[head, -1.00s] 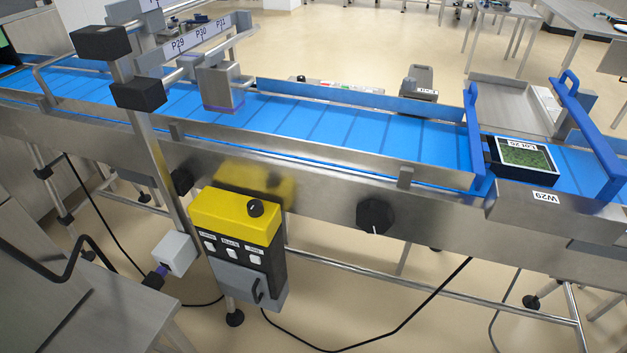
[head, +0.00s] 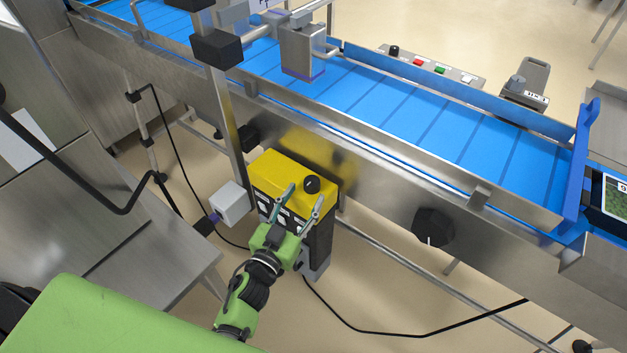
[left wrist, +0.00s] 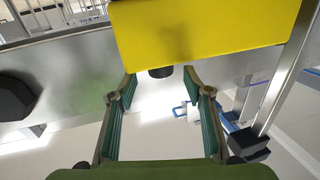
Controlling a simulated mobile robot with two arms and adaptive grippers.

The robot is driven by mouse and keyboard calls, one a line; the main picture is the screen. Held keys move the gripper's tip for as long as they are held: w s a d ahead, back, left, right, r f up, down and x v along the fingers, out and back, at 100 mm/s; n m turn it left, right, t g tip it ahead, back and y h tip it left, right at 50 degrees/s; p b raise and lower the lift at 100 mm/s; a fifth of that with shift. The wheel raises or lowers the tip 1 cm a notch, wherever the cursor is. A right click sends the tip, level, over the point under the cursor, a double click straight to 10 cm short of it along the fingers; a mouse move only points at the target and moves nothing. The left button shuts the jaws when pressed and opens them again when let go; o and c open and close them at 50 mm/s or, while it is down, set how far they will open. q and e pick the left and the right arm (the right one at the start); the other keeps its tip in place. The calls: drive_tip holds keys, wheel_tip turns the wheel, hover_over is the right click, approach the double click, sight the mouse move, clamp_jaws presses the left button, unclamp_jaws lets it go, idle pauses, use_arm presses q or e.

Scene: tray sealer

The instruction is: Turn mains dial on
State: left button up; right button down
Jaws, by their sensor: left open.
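The yellow-topped control box (head: 290,177) hangs on the near side of the conveyor, with a black dial (head: 312,184) on its yellow top. My left gripper (head: 304,199) is open and empty, its fingers pointing at the box just in front of the dial. In the left wrist view the yellow top (left wrist: 205,35) fills the upper middle. The dark dial (left wrist: 160,72) shows partly below its edge, between the spread fingertips of my left gripper (left wrist: 160,80). I cannot tell whether they touch it. The white switches on the box front are partly hidden. My right gripper is not in view.
A large black knob (head: 433,227) sits on the conveyor's side rail (head: 375,195), right of the box. A metal post (head: 228,125) and a pale grey box (head: 230,203) stand to the left. A steel table (head: 150,255) is at lower left. Black cables run below.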

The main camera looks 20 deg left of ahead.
sight(308, 189)
use_arm(q)
drive_tip(key=w, duration=0.5)
drive_tip(key=shift+w+d, duration=0.2)
drive_tip(key=shift+d, duration=0.1)
drive_tip(key=c, duration=1.1)
